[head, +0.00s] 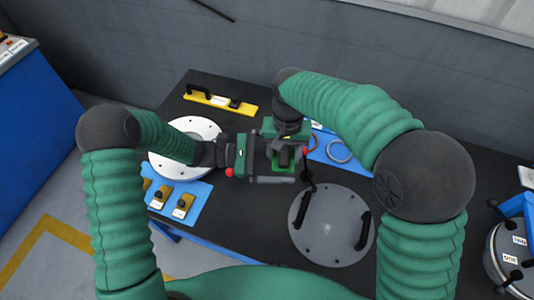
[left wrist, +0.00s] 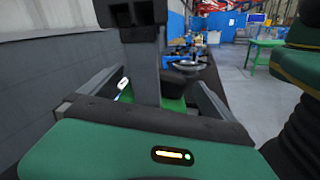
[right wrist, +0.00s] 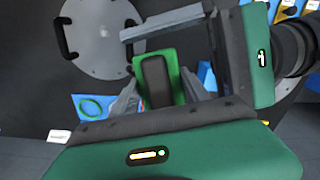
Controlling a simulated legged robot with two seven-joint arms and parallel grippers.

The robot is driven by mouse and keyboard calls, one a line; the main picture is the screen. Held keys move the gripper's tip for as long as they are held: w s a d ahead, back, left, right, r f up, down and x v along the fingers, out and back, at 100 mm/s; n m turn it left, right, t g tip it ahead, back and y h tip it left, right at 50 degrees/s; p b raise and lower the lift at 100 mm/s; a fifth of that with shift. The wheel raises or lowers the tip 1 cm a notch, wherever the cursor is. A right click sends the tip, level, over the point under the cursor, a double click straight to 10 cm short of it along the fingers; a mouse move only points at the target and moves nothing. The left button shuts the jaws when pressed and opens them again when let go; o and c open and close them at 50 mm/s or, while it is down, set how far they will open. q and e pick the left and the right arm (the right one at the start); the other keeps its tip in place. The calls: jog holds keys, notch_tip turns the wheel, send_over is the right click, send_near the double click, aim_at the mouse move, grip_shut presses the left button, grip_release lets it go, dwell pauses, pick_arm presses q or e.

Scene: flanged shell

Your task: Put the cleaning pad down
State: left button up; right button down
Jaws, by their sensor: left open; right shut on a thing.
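The cleaning pad is a green block with a black grip; it shows in the right wrist view (right wrist: 171,58) and partly in the head view (head: 285,170). My right gripper (right wrist: 162,88) comes down from above and is shut on the pad, one finger on each side. My left gripper (head: 278,160) reaches in from the left with its jaws open. In the left wrist view its fingers (left wrist: 155,92) stand apart on both sides of the right gripper and the green pad. The two grippers crowd together above the dark table and hide much of the pad.
A grey round cover with two black handles (head: 325,232) lies just in front. A white flanged ring (head: 203,128) is behind my left arm. A yellow tray (head: 238,106), a blue tray with yellow blocks (head: 163,206) and a blue mat with rings (head: 322,153) lie around.

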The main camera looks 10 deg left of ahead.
jog(key=shift+a, duration=0.25)
pick_arm(q)
jog(key=shift+c, duration=0.4)
jog(key=shift+d, duration=0.25)
jog(key=c, duration=1.2)
pick_arm(e)
jog(key=shift+w+d, duration=0.1)
jog(key=shift+d, duration=0.15)
pick_arm(q)
jog(key=shift+s, duration=0.1)
jog(key=shift+c, duration=1)
pick_arm(e)
jog(key=c, duration=1)
grip_release()
pick_arm(q)
jog(key=shift+a, duration=0.1)
jog(key=shift+c, duration=0.8)
pick_arm(e)
jog(key=shift+o, duration=2.7)
jog(key=shift+a, duration=0.1)
jog(key=shift+r, duration=0.1)
